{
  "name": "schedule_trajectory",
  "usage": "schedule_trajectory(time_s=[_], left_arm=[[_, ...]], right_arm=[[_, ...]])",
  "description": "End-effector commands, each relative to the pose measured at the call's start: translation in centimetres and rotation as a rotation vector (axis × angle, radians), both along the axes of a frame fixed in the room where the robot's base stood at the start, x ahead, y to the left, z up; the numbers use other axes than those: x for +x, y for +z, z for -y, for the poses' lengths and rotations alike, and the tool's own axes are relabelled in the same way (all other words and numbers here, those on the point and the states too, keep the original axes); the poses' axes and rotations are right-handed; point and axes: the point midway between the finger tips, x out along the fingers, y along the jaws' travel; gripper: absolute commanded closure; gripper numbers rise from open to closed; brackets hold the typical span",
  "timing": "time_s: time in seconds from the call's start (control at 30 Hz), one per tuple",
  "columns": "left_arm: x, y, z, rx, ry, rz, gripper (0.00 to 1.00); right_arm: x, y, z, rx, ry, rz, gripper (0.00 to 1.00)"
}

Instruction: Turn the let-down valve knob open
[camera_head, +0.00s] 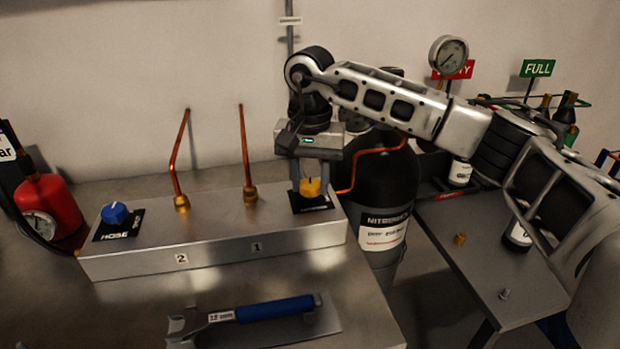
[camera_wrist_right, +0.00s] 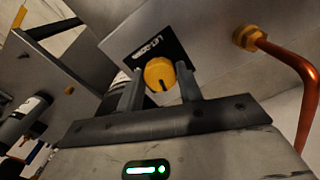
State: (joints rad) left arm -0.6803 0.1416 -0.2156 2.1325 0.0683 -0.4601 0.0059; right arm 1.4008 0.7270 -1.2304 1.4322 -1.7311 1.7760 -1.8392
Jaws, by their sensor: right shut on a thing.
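The let-down valve knob is the yellow knob (camera_head: 311,187) at the right end of the metal manifold block (camera_head: 215,243). My right gripper (camera_head: 310,180) reaches down over it with its fingers on either side, shut on it. In the right wrist view the yellow knob (camera_wrist_right: 159,74) with a dark pointer line sits between the two fingertips (camera_wrist_right: 160,85). A black label plate (camera_wrist_right: 158,47) lies under the knob, its lettering partly hidden. My left gripper is in neither view.
A blue knob (camera_head: 115,213) marked HOSE sits at the block's left end. Two copper tubes (camera_head: 246,150) rise from the block. A blue-handled wrench (camera_head: 262,309) lies in front. A red cylinder (camera_head: 48,204) stands left; a black nitrogen cylinder (camera_head: 388,190) stands behind right.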

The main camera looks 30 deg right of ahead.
Motion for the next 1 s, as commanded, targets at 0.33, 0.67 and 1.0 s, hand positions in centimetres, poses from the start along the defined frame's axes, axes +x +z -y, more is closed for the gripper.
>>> schedule_trajectory(time_s=[0.33, 0.67, 1.0], left_arm=[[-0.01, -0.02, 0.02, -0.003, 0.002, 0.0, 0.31], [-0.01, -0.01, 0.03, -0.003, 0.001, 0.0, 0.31], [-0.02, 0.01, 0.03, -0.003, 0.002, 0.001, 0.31]], right_arm=[[0.0, 0.12, -0.03, 0.002, 0.188, 0.002, 0.87], [-0.01, 0.13, -0.02, 0.003, 0.241, 0.002, 0.87], [0.0, 0.13, -0.01, 0.001, 0.243, 0.002, 0.87]])
